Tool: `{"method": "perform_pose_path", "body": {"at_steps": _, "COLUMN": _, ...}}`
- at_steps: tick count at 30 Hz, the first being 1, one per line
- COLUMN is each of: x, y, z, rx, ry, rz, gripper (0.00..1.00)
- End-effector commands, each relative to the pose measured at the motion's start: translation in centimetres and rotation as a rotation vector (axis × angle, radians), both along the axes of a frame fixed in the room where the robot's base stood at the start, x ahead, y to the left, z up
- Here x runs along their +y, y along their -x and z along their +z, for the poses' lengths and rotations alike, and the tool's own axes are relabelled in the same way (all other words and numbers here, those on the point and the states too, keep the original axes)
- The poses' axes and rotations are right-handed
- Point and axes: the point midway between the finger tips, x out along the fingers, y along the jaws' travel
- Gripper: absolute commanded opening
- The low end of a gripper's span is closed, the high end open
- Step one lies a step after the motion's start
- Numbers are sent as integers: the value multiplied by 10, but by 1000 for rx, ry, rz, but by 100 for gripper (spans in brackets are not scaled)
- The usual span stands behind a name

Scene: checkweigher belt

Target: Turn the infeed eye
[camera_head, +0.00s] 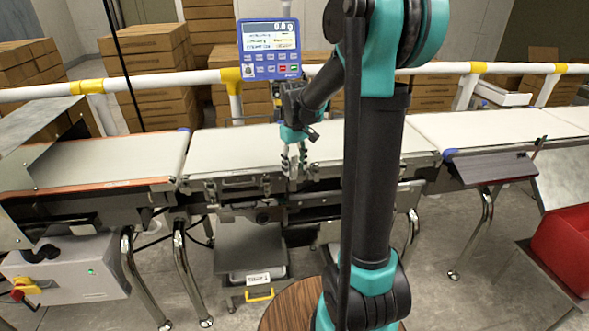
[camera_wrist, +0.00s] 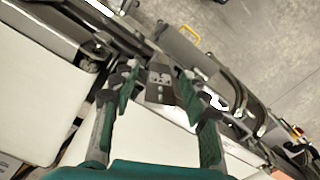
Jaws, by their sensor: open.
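My gripper (camera_head: 293,165) points down at the front edge of the middle weigh belt (camera_head: 235,148). In the wrist view, its two green-and-grey fingers (camera_wrist: 158,90) are spread apart with a gap between them. A small grey metal block (camera_wrist: 160,76) with round spots on its face shows between the fingertips. It may be the infeed eye, but I cannot tell for sure. The fingers stand on both sides of it, and I cannot see contact. In the head view, the fingers hide most of that spot.
A blue display (camera_head: 271,50) reading about 0.8 g stands behind the belt. The left belt (camera_head: 100,160) and right belt (camera_head: 495,128) flank the middle one. A white rail (camera_head: 410,71) runs behind. A red bin (camera_head: 565,250) is at the right. Boxes (camera_head: 150,75) are stacked behind.

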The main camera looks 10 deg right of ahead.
Motion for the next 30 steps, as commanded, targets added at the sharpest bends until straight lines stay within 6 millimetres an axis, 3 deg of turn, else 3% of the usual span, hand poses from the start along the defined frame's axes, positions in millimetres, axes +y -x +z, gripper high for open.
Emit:
{"method": "perform_pose_path", "body": {"at_steps": 6, "x": 0, "y": 0, "z": -13, "rx": 0, "ry": 0, "rz": 0, "gripper": 45}}
{"method": "perform_pose_path", "body": {"at_steps": 14, "x": 0, "y": 0, "z": -13, "rx": 0, "ry": 0, "rz": 0, "gripper": 45}}
{"method": "perform_pose_path", "body": {"at_steps": 25, "x": 0, "y": 0, "z": -13, "rx": 0, "ry": 0, "rz": 0, "gripper": 0}}
{"method": "perform_pose_path", "body": {"at_steps": 30, "x": 0, "y": 0, "z": -13, "rx": 0, "ry": 0, "rz": -16, "gripper": 0}}
